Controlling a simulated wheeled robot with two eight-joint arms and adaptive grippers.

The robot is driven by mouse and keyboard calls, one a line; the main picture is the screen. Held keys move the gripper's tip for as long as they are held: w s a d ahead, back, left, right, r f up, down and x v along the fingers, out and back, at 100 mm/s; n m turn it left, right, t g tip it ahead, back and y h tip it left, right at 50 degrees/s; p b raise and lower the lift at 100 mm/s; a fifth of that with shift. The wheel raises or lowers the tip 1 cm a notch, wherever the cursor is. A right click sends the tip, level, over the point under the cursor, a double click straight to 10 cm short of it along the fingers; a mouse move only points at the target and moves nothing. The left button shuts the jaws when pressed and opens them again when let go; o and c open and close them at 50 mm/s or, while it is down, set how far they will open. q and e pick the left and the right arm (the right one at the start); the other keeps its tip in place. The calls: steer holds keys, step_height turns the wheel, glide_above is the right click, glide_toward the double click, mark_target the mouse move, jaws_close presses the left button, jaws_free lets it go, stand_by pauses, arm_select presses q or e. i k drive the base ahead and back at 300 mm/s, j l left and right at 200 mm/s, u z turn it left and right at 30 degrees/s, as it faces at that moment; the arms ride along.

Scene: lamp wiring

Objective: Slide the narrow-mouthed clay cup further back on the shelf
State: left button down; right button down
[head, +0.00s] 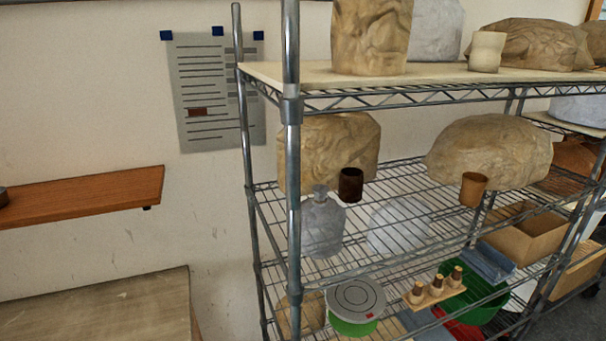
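A dark brown cup (351,185) stands upright on the middle wire shelf (408,178), near its front edge. An orange-tan cup (473,189) stands on the same shelf further right, also near the front; it looks slightly wider at the top. A cream cup (487,51) with a pinched waist stands on the top shelf (300,74). The dark brown cup's sides look straight and its mouth looks the narrowest, but I cannot be certain which cup is the narrow-mouthed one. Neither of my grippers is in view.
Big wrapped clay lumps stand behind the dark cup (328,150) and the orange-tan cup (490,150). A metal post (292,190) rises at the shelf's front left. A grey-and-green round stand (355,300) and a wooden peg block (436,290) sit lower.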

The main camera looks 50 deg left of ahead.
mark_target(351, 179)
steer(key=u, duration=1.75)
